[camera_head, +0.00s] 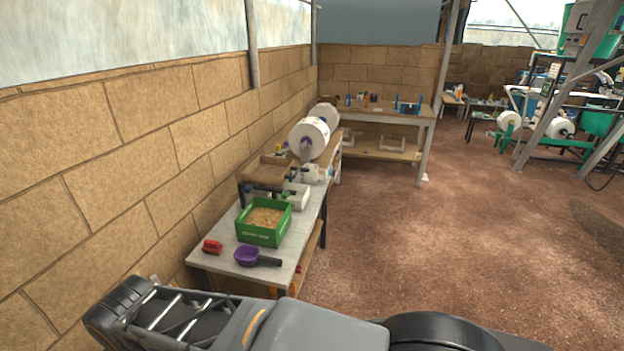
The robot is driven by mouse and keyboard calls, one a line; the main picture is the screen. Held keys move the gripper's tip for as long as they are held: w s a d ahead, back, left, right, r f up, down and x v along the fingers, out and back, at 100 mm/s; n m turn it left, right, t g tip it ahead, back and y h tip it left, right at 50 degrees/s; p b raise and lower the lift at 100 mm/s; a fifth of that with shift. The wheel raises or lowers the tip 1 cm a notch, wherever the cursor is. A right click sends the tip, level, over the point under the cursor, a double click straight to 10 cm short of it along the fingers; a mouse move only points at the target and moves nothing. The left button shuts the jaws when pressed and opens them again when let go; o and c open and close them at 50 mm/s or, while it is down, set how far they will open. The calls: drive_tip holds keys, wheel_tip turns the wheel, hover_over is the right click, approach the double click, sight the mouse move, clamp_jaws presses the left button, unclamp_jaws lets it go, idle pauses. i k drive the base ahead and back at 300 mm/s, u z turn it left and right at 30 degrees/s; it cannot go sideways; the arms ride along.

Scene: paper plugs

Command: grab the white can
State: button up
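I cannot clearly make out a white can. Small white objects stand on the near bench by the left wall: a white boxy thing (297,195) behind the green crate, and a smaller white piece (310,174) farther back. Their shapes are too small to tell whether either is a can. My grey and black arm lies across the bottom of the view, in front of the bench. No gripper fingers can be made out.
The near bench (225,263) holds a green crate (262,236) of tan bits, a purple scoop (247,256), a red tool (212,247) and a wooden tray (268,171). Large white rolls (309,138) stand behind. Another bench (385,117) is at the back. The brown floor to the right is open.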

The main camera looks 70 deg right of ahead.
sight(311, 178)
drive_tip(key=z, duration=0.05)
drive_tip(key=k, duration=1.4)
drive_tip(key=z, duration=1.8)
drive_tip(key=i, duration=0.85)
drive_tip(key=z, duration=0.8)
drive_tip(key=i, duration=3.8)
drive_tip(key=u, duration=1.7)
